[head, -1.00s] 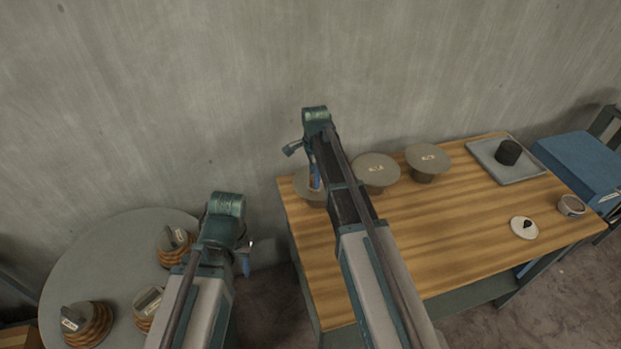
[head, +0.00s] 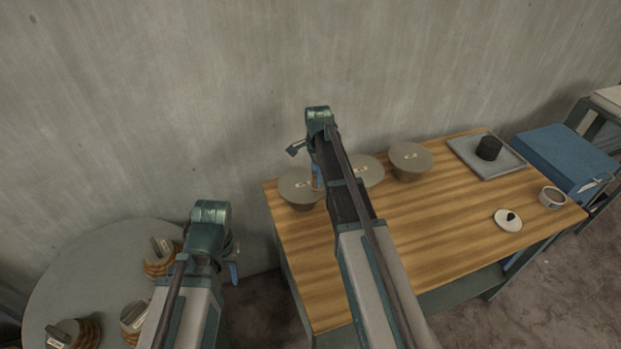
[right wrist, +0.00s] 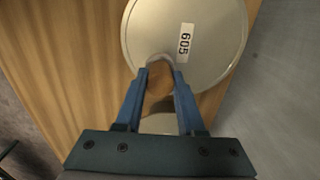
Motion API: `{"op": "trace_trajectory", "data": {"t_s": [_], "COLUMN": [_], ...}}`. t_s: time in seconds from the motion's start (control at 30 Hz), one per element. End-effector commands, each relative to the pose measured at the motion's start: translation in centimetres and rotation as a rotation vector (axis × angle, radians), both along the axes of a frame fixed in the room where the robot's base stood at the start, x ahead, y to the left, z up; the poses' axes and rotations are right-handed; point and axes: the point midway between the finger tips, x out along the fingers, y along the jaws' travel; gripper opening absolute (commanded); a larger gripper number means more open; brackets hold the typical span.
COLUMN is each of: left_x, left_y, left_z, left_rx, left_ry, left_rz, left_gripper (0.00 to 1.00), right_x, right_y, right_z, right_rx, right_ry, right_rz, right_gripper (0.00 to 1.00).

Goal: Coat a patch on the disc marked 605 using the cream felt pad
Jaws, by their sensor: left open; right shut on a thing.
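The disc marked 605 (right wrist: 195,30) is pale grey and round, with its white label facing up in the right wrist view. My right gripper (right wrist: 160,68) is shut on a small brownish rounded thing (right wrist: 158,59) at the disc's near rim. Most of that thing is hidden, and I cannot tell whether it is the cream felt pad or touches the disc. In the head view my right gripper (head: 317,178) is by the right edge of the leftmost disc (head: 294,185), whose label is too small to read. My left gripper (head: 234,272) is open beside the round table.
Two more discs, a middle one (head: 370,168) and a right one (head: 410,155), stand along the back of the wooden table (head: 430,220).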

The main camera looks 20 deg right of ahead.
Motion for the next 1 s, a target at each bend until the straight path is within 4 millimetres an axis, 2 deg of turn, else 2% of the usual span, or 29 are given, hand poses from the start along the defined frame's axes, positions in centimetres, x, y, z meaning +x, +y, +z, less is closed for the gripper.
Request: {"op": "trace_trajectory", "data": {"t_s": [0.37,0.8,1.0], "left_x": [0.0,0.0,0.0], "left_y": [0.0,0.0,0.0], "left_z": [-0.2,0.0,0.0], "left_rx": [0.000,0.000,0.000], "left_ry": [0.000,0.000,0.000], "left_rz": [0.000,0.000,0.000], "left_gripper": [0.50,0.50,0.50], "right_x": [0.0,-0.1,-0.1], "right_y": [-0.1,3.2,3.6], "right_z": [-0.2,0.0,0.0], "right_rx": [0.000,0.001,0.000], "right_ry": [0.000,0.000,0.000], "right_rz": [0.000,0.001,-0.001], "right_gripper": [0.00,0.00,0.00]}}
